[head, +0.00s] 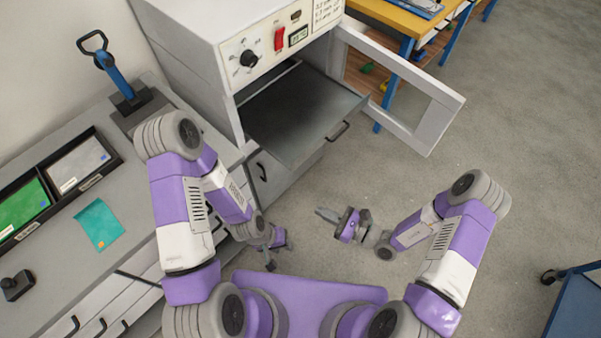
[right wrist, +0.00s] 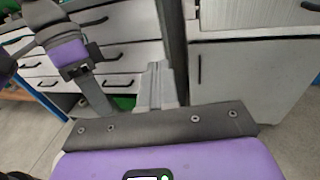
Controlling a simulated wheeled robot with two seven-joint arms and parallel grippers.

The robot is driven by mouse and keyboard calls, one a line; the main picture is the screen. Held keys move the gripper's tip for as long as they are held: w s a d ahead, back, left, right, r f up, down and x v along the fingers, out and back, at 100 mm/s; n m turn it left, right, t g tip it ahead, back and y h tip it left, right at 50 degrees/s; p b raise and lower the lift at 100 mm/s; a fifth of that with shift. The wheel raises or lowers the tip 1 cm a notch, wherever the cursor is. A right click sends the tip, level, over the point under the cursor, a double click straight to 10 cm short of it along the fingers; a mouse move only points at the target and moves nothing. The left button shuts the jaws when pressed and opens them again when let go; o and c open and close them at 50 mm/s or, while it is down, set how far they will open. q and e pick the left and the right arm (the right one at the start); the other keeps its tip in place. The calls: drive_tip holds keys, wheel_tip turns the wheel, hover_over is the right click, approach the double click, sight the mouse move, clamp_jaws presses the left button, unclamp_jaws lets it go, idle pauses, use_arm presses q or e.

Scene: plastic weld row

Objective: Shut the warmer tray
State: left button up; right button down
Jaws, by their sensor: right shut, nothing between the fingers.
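The warmer tray (head: 300,118) is a dark flat tray sticking well out of the white warmer cabinet (head: 190,45). Its dark bar handle (head: 338,131) is on the front edge, facing right. The warmer's framed door (head: 425,105) stands swung open to the right of the tray. My right gripper (head: 326,215) is shut and empty, below the tray and apart from it; its closed fingers show in the right wrist view (right wrist: 156,85). My left gripper (head: 277,254) is lower, its fingers spread and empty, near the bench drawers. Neither gripper touches the tray.
A grey bench (head: 140,215) with drawers runs along the left, bearing a blue-handled lever tool (head: 115,75), a bin with green and white cards (head: 75,165) and a teal note (head: 100,225). A yellow table (head: 395,18) stands behind the door.

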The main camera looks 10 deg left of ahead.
drive_tip(key=w+d+m+t, duration=0.2)
drive_tip(key=w+t, duration=0.1)
drive_tip(key=w, duration=0.1)
drive_tip(key=h+b, duration=0.1)
drive_tip(key=b, duration=0.2)
approach(293, 168)
drive_tip(key=shift+t, duration=0.4)
drive_tip(key=x, duration=0.6)
drive_tip(key=shift+s+a+f, duration=0.15)
drive_tip(key=shift+f, duration=0.25)
drive_tip(key=shift+w+a+r, duration=0.1)
drive_tip(key=shift+w+a, duration=0.15)
drive_tip(key=shift+a, duration=0.05)
drive_tip(key=shift+w, duration=0.1)
